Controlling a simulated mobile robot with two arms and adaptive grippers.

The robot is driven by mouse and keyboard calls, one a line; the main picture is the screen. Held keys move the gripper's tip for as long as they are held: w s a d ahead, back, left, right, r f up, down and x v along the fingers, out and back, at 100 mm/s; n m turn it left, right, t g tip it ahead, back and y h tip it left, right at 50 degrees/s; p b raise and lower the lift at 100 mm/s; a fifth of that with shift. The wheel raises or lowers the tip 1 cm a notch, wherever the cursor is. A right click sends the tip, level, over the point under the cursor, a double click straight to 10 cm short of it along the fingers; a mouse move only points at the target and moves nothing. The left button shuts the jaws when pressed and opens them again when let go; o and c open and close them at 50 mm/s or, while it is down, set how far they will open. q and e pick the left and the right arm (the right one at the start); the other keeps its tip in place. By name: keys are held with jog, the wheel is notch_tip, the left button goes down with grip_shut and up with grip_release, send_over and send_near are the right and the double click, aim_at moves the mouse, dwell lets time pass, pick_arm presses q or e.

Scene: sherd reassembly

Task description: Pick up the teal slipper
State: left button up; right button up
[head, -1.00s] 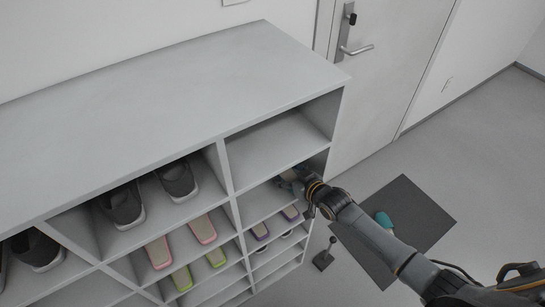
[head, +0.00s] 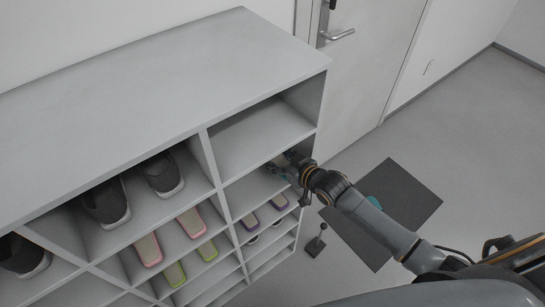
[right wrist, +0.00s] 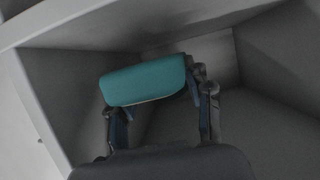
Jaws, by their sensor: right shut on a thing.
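My right gripper (head: 286,164) reaches into the right-hand column of the shelf, in the compartment under the empty top one. In the right wrist view it is shut on a teal slipper (right wrist: 143,82), which lies crosswise between the two fingers inside the grey compartment. Whether that slipper touches the compartment floor I cannot tell. Another teal slipper (head: 375,203) lies on the dark mat (head: 408,188) on the floor, partly hidden behind my right arm. My left gripper is not in view.
The grey shelf (head: 150,85) holds dark sneakers (head: 106,205), pink slippers (head: 149,250), lime slippers (head: 207,250) and purple-edged slippers (head: 279,201). A small dark stand (head: 316,246) is on the floor beside it. A door (head: 350,80) is behind; the floor at right is clear.

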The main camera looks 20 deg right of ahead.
jog(key=s+d+b, duration=0.1)
jog(key=s+d, duration=0.2)
jog(key=s, duration=0.4)
jog(key=s+d+b, duration=0.1)
jog(key=s+d, duration=0.1)
jog(key=s, duration=0.5)
jog(key=shift+s+d+r, duration=0.15)
jog(key=shift+s+d, duration=0.25)
